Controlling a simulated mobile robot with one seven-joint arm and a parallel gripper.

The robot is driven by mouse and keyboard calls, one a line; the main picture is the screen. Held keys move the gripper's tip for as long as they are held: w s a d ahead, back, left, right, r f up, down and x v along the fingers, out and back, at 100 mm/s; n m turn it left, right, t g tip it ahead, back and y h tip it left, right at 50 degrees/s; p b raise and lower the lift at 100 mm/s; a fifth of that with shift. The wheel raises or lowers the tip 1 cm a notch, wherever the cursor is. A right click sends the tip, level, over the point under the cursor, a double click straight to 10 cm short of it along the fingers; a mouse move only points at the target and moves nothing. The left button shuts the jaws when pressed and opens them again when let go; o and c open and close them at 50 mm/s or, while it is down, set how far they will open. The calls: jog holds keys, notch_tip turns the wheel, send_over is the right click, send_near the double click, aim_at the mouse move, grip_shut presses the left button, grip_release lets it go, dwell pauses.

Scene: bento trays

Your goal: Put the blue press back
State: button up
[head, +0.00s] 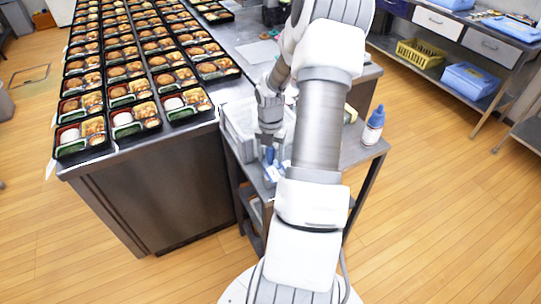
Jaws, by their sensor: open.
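My gripper (269,143) points down over the small metal side table, beside a grey-white bin. A small blue item (270,155) shows directly below the gripper. It may be the blue press, but it is small and partly covered. Another blue and white piece (274,173) lies just in front of it on the table. My gripper is open; the frame is too coarse to show whether its fingers surround or touch the blue item. My arm hides much of the side table.
The grey-white bin (238,143) stands at the side table's left. The long steel counter (180,143) at left holds many filled bento trays (80,139). Open wooden floor lies to the right.

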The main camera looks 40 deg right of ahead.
jog(key=shift+r, duration=0.1)
notch_tip(320, 180, up, 12)
jog(key=shift+r+p, duration=0.1)
jog(key=shift+p, duration=0.65)
